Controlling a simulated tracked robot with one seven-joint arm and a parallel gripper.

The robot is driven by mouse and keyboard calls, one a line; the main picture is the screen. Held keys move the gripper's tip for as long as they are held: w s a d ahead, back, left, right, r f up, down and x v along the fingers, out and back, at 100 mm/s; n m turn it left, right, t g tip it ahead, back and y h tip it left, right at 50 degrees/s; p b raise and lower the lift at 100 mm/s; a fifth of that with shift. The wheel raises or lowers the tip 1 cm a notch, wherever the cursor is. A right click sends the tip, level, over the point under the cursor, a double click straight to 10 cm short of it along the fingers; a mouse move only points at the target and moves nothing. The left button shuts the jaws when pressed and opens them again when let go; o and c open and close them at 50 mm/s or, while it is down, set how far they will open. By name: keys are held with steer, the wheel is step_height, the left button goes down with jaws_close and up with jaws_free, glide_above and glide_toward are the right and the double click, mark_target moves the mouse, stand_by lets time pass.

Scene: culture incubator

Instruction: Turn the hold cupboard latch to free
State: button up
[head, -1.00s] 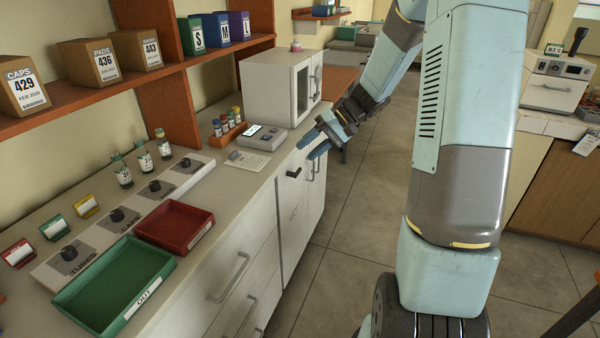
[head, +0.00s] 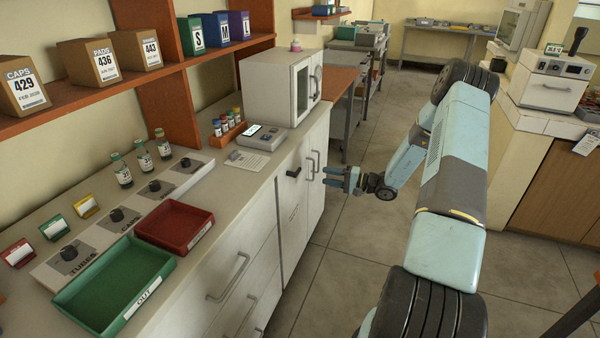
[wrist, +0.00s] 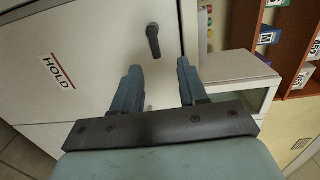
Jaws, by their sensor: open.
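The hold cupboard latch is a black lever (head: 294,172) high on the white cupboard door (head: 291,225) below the counter, lying roughly level. In the wrist view the lever (wrist: 153,42) hangs toward the picture's bottom from its pivot, just beyond the fingertips. A HOLD label (wrist: 58,70) is on the door left of it. My gripper (head: 326,176) is open and empty, out in front of the cupboards to the right of the latch, pointing toward them. In the wrist view its two fingers (wrist: 159,68) stand apart, with the lever between their lines and a gap before it.
The counter carries a green tray (head: 70,298), a red tray (head: 150,240), a vial rack (head: 232,134) and a grey device (head: 262,140). Vertical bar handles (head: 316,165) are on the doors right of the latch. The floor (head: 345,250) around my arm is clear.

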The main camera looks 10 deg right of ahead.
mark_target(300, 171)
steer(key=shift+m+t, duration=0.3)
steer(key=shift+t, duration=0.2)
steer(key=x, duration=0.4)
steer(key=f+x, duration=0.1)
steer(key=x, duration=0.3)
steer(key=w+f+x, duration=0.1)
steer(key=x, duration=0.4)
steer(key=shift+d, duration=0.2)
steer(key=shift+c, duration=0.2)
